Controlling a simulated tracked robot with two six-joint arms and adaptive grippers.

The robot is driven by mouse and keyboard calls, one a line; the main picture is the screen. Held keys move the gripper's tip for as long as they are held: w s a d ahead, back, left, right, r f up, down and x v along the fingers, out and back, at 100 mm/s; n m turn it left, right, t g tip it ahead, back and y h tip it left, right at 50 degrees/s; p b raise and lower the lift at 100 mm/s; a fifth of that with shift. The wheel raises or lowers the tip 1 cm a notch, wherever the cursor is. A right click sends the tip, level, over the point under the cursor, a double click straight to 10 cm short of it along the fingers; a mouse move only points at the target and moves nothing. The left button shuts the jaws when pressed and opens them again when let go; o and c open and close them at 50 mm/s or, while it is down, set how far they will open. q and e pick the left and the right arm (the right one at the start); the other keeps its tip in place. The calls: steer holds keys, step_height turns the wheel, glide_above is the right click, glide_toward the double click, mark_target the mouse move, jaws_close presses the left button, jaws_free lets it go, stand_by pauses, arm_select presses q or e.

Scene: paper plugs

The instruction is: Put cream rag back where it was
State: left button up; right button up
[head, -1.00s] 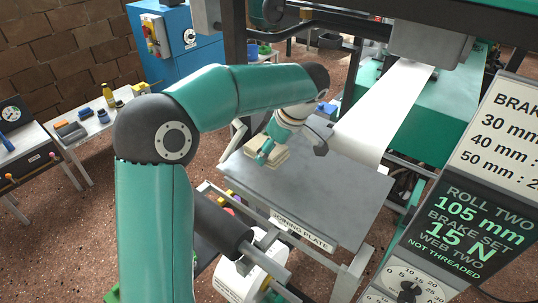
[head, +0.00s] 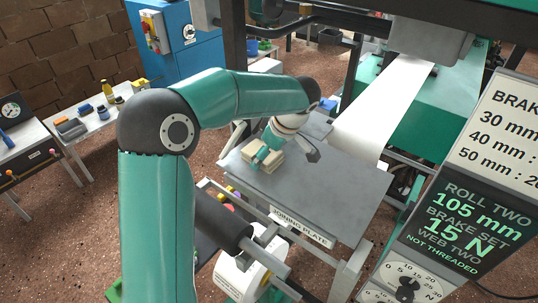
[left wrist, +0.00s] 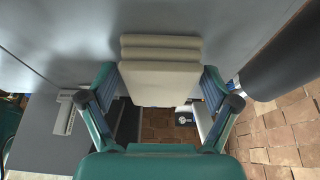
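The cream rag (head: 264,160) is a folded, layered pad at the left corner of the grey joining plate (head: 320,190). My left gripper (head: 268,157) comes down over it from above. In the left wrist view the rag (left wrist: 160,75) fills the space between the two fingers (left wrist: 160,85), with a fingertip against each side, so the gripper looks shut on it. I cannot tell whether the rag rests on the plate or is held just above it. My right gripper is not in view.
A white paper web (head: 378,112) comes down at the plate's far side. A display panel (head: 450,225) stands at the right. Side tables (head: 92,122) with tools are at the left. The plate's middle and near part are clear.

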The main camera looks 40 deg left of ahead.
arm_select(q)
steer(key=shift+r, duration=0.1)
steer(key=v, duration=1.2)
steer(key=shift+p, duration=0.3)
